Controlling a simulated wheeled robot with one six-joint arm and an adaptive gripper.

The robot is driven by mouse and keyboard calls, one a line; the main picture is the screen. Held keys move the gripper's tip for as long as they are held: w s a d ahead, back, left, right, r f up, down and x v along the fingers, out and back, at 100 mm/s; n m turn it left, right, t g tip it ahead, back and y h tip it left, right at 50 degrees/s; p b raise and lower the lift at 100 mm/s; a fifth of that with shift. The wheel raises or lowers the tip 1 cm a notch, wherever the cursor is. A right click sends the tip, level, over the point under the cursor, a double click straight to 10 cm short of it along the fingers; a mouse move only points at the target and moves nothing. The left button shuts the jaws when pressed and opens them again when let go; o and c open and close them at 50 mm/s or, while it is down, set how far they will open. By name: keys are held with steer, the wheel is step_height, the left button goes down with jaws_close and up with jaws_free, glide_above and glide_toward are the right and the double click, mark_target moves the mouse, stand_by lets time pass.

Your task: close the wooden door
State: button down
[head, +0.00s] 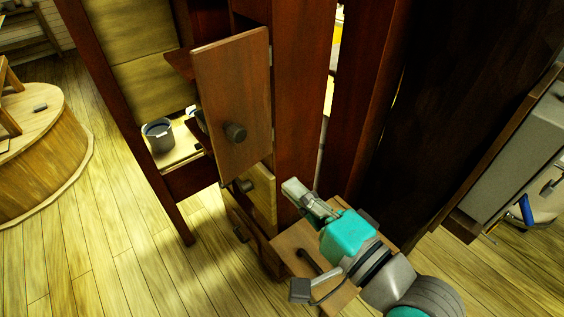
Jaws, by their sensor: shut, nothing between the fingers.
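A wooden door (228,85) with a dark round knob (235,132) stands swung out from a dark red-brown cabinet (303,75). Its broad face is towards me, and a gap shows behind its left edge. My gripper (295,190) is shut and empty. In the picture it is below and to the right of the door, in front of the cabinet's lower post. It appears apart from the door.
Below the door, a lighter panel (263,192) has a dark knob (243,186). A lower wooden panel with a dark bar handle (308,260) sits partly behind my arm. A grey cup (158,136) stands on a shelf at left. Floor is clear at lower left.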

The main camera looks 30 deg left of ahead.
mark_target(240, 138)
steer(key=x, duration=1.3)
steer(key=shift+w+a, duration=0.1)
steer(key=shift+a, duration=0.2)
steer(key=shift+a, duration=0.15)
